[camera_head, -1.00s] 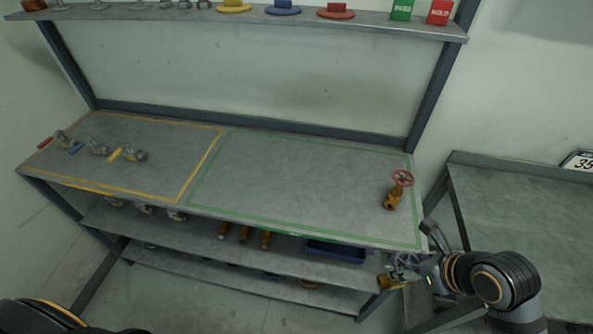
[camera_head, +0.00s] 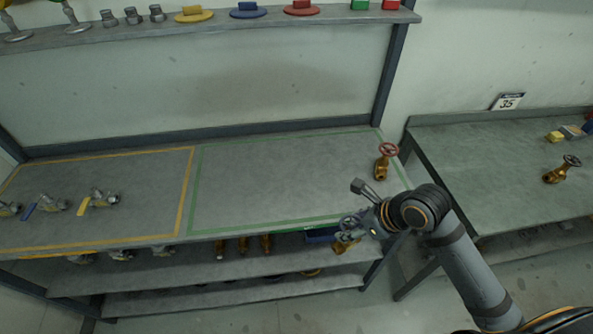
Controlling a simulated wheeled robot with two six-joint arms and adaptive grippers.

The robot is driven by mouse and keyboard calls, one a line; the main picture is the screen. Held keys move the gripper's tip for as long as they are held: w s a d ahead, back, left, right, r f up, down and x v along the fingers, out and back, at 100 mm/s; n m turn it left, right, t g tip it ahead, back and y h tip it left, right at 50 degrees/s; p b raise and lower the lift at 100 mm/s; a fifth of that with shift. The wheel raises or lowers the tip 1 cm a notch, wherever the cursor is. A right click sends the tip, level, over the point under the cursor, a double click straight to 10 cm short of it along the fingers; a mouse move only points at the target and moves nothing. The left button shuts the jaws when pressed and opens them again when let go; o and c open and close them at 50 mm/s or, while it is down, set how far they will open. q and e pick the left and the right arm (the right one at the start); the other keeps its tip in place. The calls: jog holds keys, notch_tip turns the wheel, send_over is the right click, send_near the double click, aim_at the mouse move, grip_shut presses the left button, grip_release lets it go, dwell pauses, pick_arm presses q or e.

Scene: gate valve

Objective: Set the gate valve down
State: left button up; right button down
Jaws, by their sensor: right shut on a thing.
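My right gripper (camera_head: 364,218) is shut on a gate valve (camera_head: 345,244) with a brass-coloured body and a dark grey handwheel. The fingers hide part of it. It shows at the bench's front edge, near the front right of the green-outlined area; I cannot tell its exact height. A second gate valve (camera_head: 382,166) with a red handwheel stands in the back right of the green outline (camera_head: 240,229). A third gate valve (camera_head: 553,175) with a dark handwheel is on the right-hand table. My left gripper is not in view.
Several lever valves (camera_head: 102,198) lie inside the yellow outline (camera_head: 183,205) at left. Most of the green area is bare. Lower shelves hold brass-coloured parts (camera_head: 243,244) and a blue bin (camera_head: 318,237). The right table (camera_head: 470,165) has wide free room.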

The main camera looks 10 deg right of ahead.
jog(key=w+d+r+n+g+y+p, duration=0.1)
jog(key=w+d+r+n+p, duration=0.3)
jog(key=w+d+r+p, duration=0.6)
jog(key=w+r, duration=0.3)
jog(key=shift+r+g, duration=0.2)
jog(key=shift+g, duration=0.1)
jog(key=shift+f, duration=0.1)
